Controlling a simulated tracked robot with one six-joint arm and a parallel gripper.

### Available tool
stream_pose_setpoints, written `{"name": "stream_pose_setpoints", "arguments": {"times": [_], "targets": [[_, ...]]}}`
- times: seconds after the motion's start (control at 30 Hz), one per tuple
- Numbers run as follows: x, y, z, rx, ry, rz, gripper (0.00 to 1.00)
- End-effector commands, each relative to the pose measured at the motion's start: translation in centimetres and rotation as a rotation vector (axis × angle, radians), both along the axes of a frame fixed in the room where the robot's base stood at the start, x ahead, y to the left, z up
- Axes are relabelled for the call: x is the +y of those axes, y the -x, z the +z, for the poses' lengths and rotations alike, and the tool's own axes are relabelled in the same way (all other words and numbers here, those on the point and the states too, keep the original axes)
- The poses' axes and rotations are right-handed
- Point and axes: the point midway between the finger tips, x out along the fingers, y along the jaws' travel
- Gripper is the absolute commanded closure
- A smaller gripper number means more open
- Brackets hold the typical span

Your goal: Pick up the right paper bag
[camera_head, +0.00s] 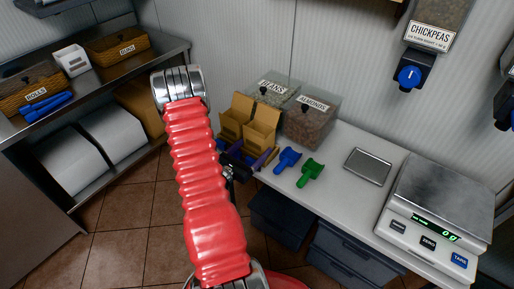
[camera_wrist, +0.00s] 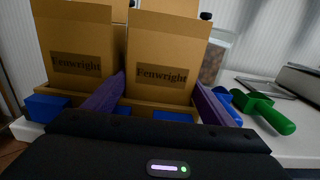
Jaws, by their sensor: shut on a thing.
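Two brown paper bags marked "Fenwright" stand side by side. The right paper bag (camera_wrist: 162,45) is upright and open at the top; it also shows in the head view (camera_head: 260,126). The left paper bag (camera_wrist: 75,40) stands close beside it, also in the head view (camera_head: 236,112). My gripper (camera_wrist: 160,82) has its purple fingers on either side of the right bag's lower part and is shut on it. The bag bases sit behind a low tan holder edge (camera_wrist: 139,106) with blue parts.
Behind the bags stand a beans bin (camera_head: 272,92) and an almonds bin (camera_head: 310,118). A blue scoop (camera_head: 288,158) and a green scoop (camera_head: 309,172) lie to the right. A metal tray (camera_head: 368,166) and a scale (camera_head: 440,205) are further right on the counter.

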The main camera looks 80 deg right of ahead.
Motion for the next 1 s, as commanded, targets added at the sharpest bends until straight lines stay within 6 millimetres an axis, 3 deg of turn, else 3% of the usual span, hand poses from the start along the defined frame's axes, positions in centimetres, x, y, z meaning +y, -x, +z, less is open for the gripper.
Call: {"name": "stream_pose_setpoints", "arguments": {"times": [0.37, 1.0], "targets": [[0.0, 0.0, 1.5, 0.000, 0.002, 0.000, 0.43], [0.0, 0.0, 10.2, -0.002, 0.003, 0.000, 0.43]]}}
